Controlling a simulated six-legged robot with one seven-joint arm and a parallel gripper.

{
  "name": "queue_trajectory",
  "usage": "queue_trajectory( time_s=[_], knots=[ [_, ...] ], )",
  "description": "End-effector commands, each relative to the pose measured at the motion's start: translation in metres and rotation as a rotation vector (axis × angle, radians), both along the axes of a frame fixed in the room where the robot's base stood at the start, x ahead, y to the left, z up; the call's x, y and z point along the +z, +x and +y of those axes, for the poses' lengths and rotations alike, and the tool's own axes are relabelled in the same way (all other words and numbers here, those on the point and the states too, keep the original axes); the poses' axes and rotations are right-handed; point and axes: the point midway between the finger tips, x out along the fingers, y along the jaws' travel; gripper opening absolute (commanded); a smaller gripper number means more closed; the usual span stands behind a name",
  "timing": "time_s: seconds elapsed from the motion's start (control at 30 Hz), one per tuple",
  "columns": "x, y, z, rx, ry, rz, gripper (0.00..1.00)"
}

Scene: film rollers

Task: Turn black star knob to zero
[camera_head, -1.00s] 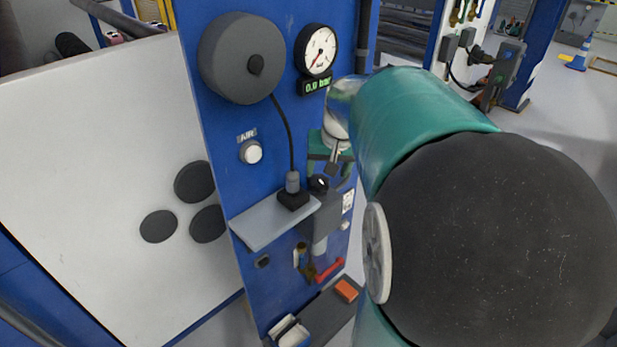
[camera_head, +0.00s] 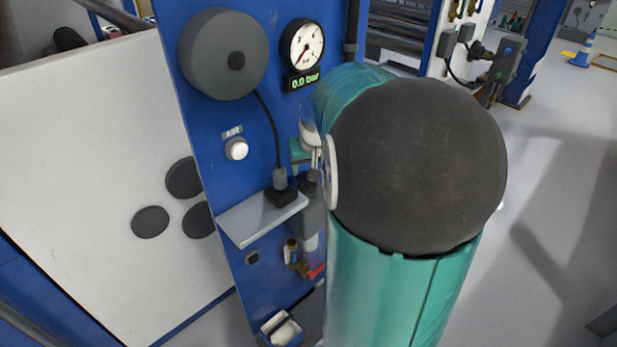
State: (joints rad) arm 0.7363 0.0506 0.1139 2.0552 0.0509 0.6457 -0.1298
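The black star knob (camera_head: 309,184) appears as a small dark shape on top of the grey regulator, right of the shelf on the blue panel. It is mostly hidden, and its turn angle cannot be made out. My gripper (camera_head: 316,161) points down just above the knob, with thin light fingers close to it. My teal arm hides part of the gripper. I cannot tell whether the fingers touch the knob or how far apart they are. The round gauge (camera_head: 302,46) has its needle toward the lower left, and the green display (camera_head: 304,82) below reads 0.0 bar.
A grey shelf (camera_head: 245,222) juts from the blue panel (camera_head: 200,130) and carries a black socket with a cable. The cable runs up to a dark grey reel (camera_head: 222,54). A white AIR button (camera_head: 237,149) sits between them. Open floor (camera_head: 560,200) lies to the right.

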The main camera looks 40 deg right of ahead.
Motion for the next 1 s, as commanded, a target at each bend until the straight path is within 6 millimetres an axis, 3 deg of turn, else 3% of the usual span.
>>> queue_trajectory(
  time_s=[0.1, 0.3, 0.73, 0.9, 1.0],
  knots=[
    [-0.024, 0.008, -0.005, 0.001, 0.005, 0.004, 0.61],
    [-0.052, 0.019, -0.012, 0.002, 0.001, 0.002, 0.61],
    [-0.063, 0.023, -0.014, 0.003, -0.001, -0.001, 0.61],
    [-0.063, 0.023, -0.014, 0.003, 0.000, 0.000, 0.29],
    [-0.063, 0.023, -0.014, 0.004, 0.000, 0.000, 0.29]
  ],
)
